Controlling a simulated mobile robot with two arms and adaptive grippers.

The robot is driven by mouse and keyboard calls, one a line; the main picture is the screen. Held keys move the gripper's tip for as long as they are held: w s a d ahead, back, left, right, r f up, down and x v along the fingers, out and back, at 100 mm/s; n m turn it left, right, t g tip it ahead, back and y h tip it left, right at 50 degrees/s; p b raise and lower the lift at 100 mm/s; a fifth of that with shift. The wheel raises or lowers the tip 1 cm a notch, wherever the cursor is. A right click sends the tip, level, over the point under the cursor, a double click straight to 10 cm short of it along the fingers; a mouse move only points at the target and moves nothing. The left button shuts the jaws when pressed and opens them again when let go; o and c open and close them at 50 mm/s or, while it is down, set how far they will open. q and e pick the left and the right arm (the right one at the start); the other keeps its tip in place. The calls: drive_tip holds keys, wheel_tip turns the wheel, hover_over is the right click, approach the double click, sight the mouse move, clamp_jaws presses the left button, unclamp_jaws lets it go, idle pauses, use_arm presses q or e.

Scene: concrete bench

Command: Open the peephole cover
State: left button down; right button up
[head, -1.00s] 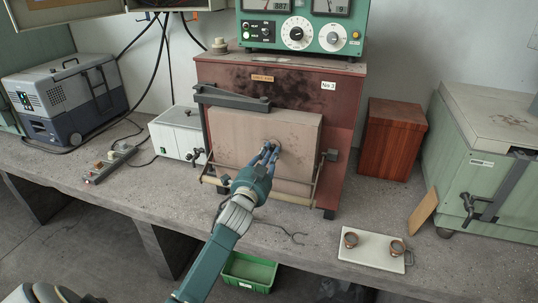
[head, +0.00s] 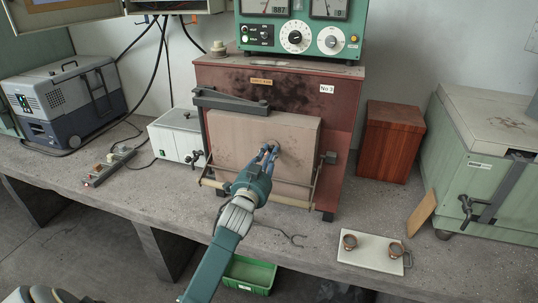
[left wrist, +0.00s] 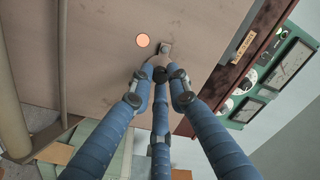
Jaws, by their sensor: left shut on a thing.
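The peephole (left wrist: 143,40) shows in the left wrist view as a small glowing orange disc in the tan furnace door (left wrist: 100,45). The small grey metal peephole cover (left wrist: 157,61) sits beside the hole, next to its pivot tab (left wrist: 165,48), and does not lie over the glow. My left gripper (left wrist: 160,76) has its blue fingers shut on the cover, hiding part of it. In the head view the left gripper (head: 270,152) is at the middle of the door (head: 232,140), and the fingers hide most of the cover and hole. My right gripper is not in view.
The dark red furnace (head: 340,130) carries a green control unit (head: 350,20). A handle bar (head: 285,201) runs across the door's lower front. A reddish-brown box (head: 391,142) stands right of it. A white board with two round copper-coloured pieces (head: 370,262) lies at the front right.

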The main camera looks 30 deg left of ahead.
use_arm(q)
drive_tip(key=c, duration=1.6)
unclamp_jaws()
drive_tip(key=shift+a, duration=0.1)
drive_tip(key=shift+c, duration=0.2)
drive_tip(key=v, duration=1.2)
drive_tip(key=shift+f, duration=0.15)
